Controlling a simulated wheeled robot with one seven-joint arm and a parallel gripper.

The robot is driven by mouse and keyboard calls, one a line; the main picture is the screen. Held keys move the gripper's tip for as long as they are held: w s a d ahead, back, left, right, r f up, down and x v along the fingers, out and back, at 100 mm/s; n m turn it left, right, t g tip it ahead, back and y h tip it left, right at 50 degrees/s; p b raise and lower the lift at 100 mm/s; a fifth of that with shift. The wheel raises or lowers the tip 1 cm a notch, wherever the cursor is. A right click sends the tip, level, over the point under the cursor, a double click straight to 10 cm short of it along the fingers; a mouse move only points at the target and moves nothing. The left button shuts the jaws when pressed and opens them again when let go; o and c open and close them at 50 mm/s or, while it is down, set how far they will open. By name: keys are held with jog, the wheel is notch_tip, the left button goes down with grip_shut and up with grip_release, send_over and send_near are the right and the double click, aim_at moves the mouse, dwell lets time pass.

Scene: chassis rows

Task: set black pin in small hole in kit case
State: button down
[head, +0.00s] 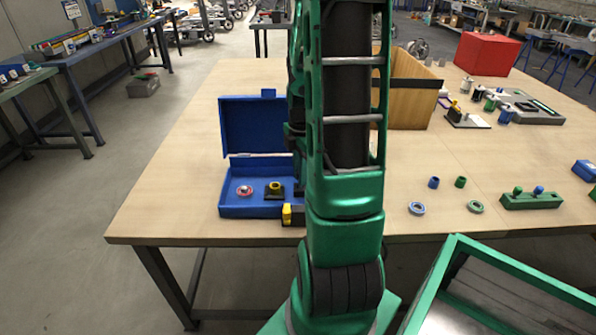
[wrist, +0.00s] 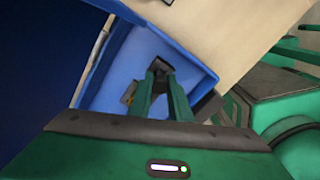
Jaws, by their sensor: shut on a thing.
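The blue kit case (head: 236,211) lies open near the table's front left, its lid standing up at the back. A red and white ring (head: 244,190) and a black block with a yellow ring (head: 274,188) sit in its base. In the wrist view my gripper (wrist: 162,82) points down into the case (wrist: 201,73), between its walls. It is shut on a dark thing (wrist: 158,67), likely the black pin, at the fingertips. My arm hides the gripper and the case's right part in the head view. I cannot make out the small hole or whether the pin touches the case.
A yellow and black item (head: 290,213) stands at the case's front right. A wooden box (head: 410,100) and a red box (head: 487,54) stand farther back. Rings, small cylinders and a green block (head: 531,201) lie to the right. The table left of the case is clear.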

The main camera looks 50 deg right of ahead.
jog(key=shift+f, duration=0.75)
jog(key=c, duration=1.6)
grip_release()
jog(key=shift+o, duration=0.2)
notch_tip(320, 180, up, 11)
jog(key=shift+f, duration=0.15)
jog(key=s+a+r+m, duration=0.2)
jog(key=s+a+m, duration=0.4)
jog(key=a+m, duration=0.2)
jog(key=s+a+r+m, duration=0.1)
jog(key=s+a+m, duration=0.6)
jog(key=m, duration=0.5)
jog(key=shift+s+a+r, duration=0.3)
jog(key=shift+a+r, duration=0.05)
jog(key=shift+a, duration=0.3)
